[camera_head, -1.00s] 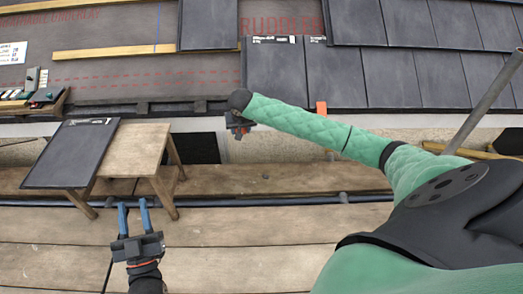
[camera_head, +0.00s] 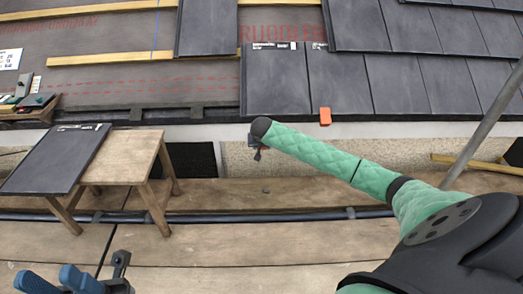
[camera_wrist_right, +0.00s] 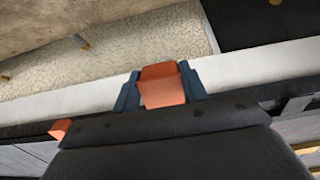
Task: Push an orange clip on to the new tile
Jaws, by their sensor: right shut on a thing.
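An orange clip (camera_wrist_right: 162,88) sits between the blue fingers of my right gripper (camera_wrist_right: 160,90), which is shut on it. My left gripper (camera_head: 52,280) is open and empty at the bottom left.
A wooden stand (camera_head: 120,160) at the left bears a loose dark tile (camera_head: 57,160). Laid tiles (camera_head: 430,75) cover the roof at the right. A grey pole (camera_head: 480,125) slants at the right. The plank floor (camera_head: 220,245) in the middle is clear.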

